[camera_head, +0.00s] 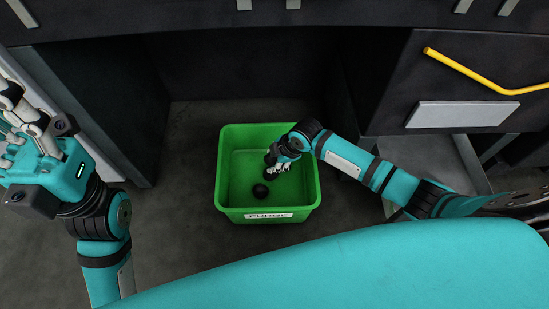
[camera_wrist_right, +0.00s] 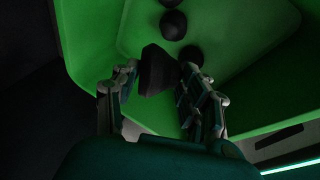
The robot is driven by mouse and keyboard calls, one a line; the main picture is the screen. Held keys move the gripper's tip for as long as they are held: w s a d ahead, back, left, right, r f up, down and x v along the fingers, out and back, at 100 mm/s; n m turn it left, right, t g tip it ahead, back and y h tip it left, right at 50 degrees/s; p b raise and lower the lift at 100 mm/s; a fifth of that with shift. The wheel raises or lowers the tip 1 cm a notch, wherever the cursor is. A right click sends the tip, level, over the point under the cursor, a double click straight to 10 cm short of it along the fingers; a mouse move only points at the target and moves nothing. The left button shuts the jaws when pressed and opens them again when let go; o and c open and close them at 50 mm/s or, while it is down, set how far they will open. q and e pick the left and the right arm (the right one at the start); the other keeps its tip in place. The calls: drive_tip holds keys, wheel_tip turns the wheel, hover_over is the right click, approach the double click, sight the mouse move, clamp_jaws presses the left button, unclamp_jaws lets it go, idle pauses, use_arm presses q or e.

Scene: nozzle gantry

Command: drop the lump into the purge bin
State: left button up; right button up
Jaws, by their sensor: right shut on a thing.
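The green purge bin (camera_head: 228,185), with a white label on its front, stands on the floor. My right gripper (camera_head: 276,168) reaches over the bin from the right, its fingers pointing down. In the right wrist view, it is shut on a dark, angular lump (camera_wrist_right: 157,70), which hangs between the fingers above the bin floor. A separate dark round lump (camera_head: 260,190) lies in the bin. The right wrist view shows other dark lumps (camera_wrist_right: 173,25) beyond the held one. My left gripper (camera_head: 22,122) is at the far left, away from the bin; its fingertips are unclear.
A dark cabinet wall (camera_head: 110,95) stands left of the bin. On the right is a dark housing with a yellow bent bar (camera_head: 470,72) and a pale panel (camera_head: 462,114). A dark beam (camera_head: 200,18) crosses the top. Floor (camera_head: 175,215) left of the bin is clear.

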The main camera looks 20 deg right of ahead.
drive_tip(key=shift+f, duration=0.15)
drive_tip(key=o, duration=1.4)
drive_tip(key=shift+c, duration=0.2)
drive_tip(key=v, duration=1.2)
